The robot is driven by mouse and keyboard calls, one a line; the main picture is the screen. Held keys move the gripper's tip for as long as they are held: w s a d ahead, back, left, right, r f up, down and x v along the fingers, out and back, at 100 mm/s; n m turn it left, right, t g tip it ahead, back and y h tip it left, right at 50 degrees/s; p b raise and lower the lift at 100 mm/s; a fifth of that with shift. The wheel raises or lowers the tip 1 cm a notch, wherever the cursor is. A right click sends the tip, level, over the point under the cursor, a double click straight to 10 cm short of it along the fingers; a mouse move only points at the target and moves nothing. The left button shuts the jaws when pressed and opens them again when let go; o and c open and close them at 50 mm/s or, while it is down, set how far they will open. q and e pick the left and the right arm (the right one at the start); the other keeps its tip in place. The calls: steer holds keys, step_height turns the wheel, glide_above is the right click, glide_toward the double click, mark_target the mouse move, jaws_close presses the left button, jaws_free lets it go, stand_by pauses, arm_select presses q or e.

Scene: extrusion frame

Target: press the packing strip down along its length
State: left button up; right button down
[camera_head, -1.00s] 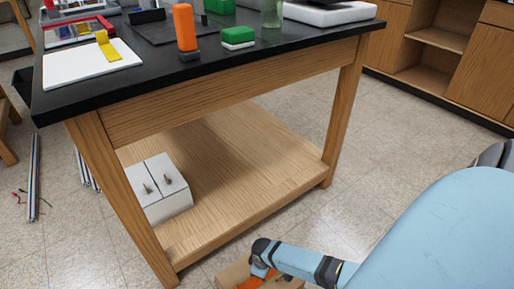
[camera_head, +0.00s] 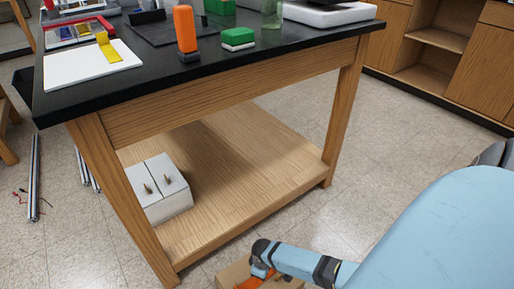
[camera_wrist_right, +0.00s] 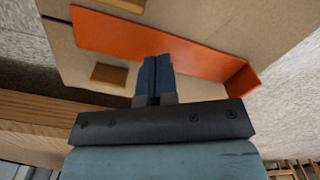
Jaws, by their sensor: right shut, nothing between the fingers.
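The packing strip appears to be the long orange strip (camera_wrist_right: 165,42), which runs across a cardboard box face (camera_wrist_right: 240,20) in the right wrist view and has a bent-up end at its right. A bit of the orange strip also shows at the bottom of the head view (camera_head: 247,284). My right gripper (camera_wrist_right: 155,62) is shut and empty. Its fingertips overlap the strip's lower edge near the middle; I cannot tell whether they touch it. In the head view my right wrist hides much of the box (camera_head: 232,273). My left gripper is not in view.
A wooden table (camera_head: 225,95) with a black top and a lower shelf stands just behind the box. A white two-part case (camera_head: 168,205) sits on that shelf.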

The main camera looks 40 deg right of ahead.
steer(key=shift+f+b, duration=0.6)
steer(key=shift+f, duration=0.4)
steer(key=shift+p, duration=0.3)
stand_by(1.2)
steer(key=shift+r+p, duration=1.25)
steer(key=shift+p, duration=0.2)
steer(key=shift+f, duration=0.1)
steer(key=shift+d, duration=0.1)
steer(key=shift+s+d+p, duration=0.15)
steer(key=shift+d, duration=1.3)
steer(key=shift+s+d+p, duration=0.15)
steer(key=shift+d, duration=1.3)
